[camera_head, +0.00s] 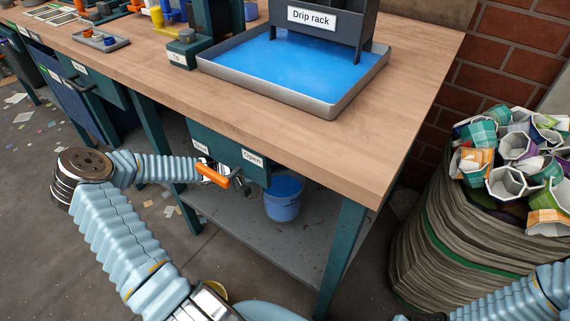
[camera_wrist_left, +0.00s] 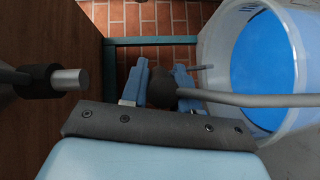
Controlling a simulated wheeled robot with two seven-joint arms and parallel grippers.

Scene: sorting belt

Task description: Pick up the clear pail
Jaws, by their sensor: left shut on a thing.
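The clear pail (camera_head: 283,205), with blue contents, is under the bench above the lower shelf. Whether it touches the shelf I cannot tell. In the left wrist view the pail (camera_wrist_left: 212,50) is large at right, its see-through wall and blue inside showing. My left gripper (camera_head: 236,181) is just left of the pail, under the bench edge. In its wrist view the blue fingers (camera_wrist_left: 160,88) are shut on a dark grip (camera_wrist_left: 162,90). A grey bar (camera_wrist_left: 250,99) runs from the grip across the pail and looks like its handle. My right gripper's fingers do not show.
The bench (camera_head: 290,115) overhangs the shelf (camera_head: 240,222). A teal box labelled "Open" (camera_head: 222,150) and an orange lever (camera_head: 212,174) are close to my left gripper. A teal leg (camera_head: 341,245) stands right of the pail. A sack of cups (camera_head: 450,240) is at right.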

